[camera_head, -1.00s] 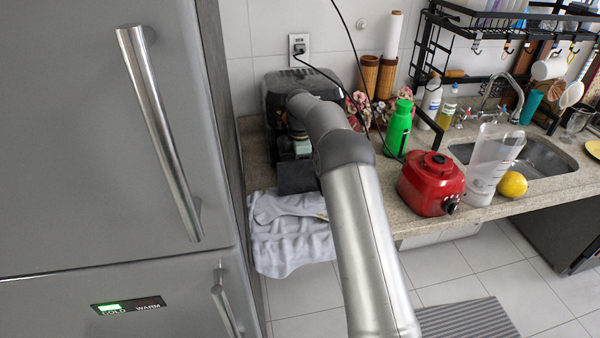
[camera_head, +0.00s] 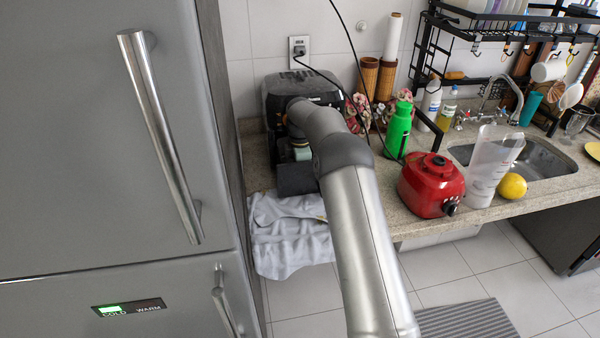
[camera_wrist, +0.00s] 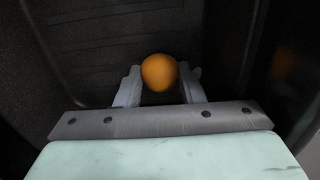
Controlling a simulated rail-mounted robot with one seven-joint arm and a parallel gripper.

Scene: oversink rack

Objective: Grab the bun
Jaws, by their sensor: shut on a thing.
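The bun (camera_wrist: 159,72) is a round orange-brown thing in the wrist view, between the two fingertips of my gripper (camera_wrist: 160,84). The fingers are shut on it from both sides. Around it is the dark, ribbed inside of a black appliance (camera_head: 288,90), which stands on the counter against the wall. In the head view my arm reaches into this appliance, and both the gripper and the bun are hidden there.
A white cloth (camera_head: 290,235) hangs over the counter edge below the appliance. A green bottle (camera_head: 398,130), a red blender base (camera_head: 431,185), a clear jug (camera_head: 492,165) and a yellow fruit (camera_head: 512,186) stand to the right. The fridge (camera_head: 90,180) closes off the left.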

